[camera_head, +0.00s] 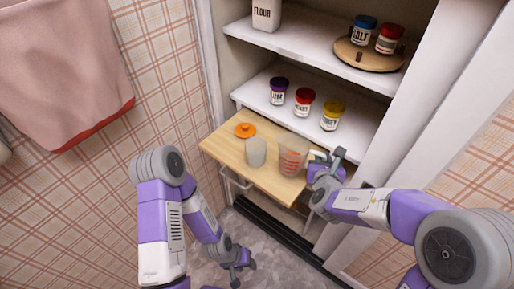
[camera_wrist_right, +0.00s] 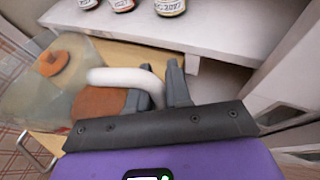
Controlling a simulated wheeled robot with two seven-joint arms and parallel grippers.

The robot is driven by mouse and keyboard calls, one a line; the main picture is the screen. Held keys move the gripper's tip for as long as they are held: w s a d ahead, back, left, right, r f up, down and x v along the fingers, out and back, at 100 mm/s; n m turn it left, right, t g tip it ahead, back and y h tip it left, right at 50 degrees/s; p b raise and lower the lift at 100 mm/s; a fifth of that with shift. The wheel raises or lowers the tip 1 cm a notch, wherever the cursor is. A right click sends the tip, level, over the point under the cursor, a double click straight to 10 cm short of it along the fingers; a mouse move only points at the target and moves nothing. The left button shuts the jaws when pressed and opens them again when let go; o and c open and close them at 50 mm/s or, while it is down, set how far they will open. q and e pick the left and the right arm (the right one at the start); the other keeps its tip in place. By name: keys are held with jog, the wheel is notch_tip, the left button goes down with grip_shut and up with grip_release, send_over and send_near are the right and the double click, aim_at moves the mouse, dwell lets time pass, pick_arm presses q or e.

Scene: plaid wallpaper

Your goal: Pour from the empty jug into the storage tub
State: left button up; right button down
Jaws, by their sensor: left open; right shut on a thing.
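The clear jug with red markings (camera_head: 291,161) is at the right end of the wooden pull-out board (camera_head: 222,146). My right gripper (camera_head: 321,158) is shut on the jug's pale handle, from the right. In the right wrist view my right gripper (camera_wrist_right: 172,85) closes on the white handle, and the clear jug (camera_wrist_right: 35,105) fills the left. I cannot tell whether the jug touches the board. The translucent grey storage tub (camera_head: 256,154) stands upright just left of the jug. My left gripper (camera_head: 240,264) is open and empty, low over the floor.
An orange lid (camera_head: 245,130) lies on the board behind the tub. Several jars, including a red-lidded one (camera_head: 304,100), stand on the shelf above. Higher are a flour canister (camera_head: 266,14) and a round wooden turntable (camera_head: 358,57) with two jars. A pink towel (camera_head: 65,60) hangs left.

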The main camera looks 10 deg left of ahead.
pick_arm(q)
jog(key=shift+w+f+b, duration=0.15)
jog(key=shift+f+b, duration=0.2)
jog(key=shift+f, duration=0.3)
pick_arm(e)
jog(key=shift+w+f, duration=0.15)
jog(key=shift+f, duration=0.45)
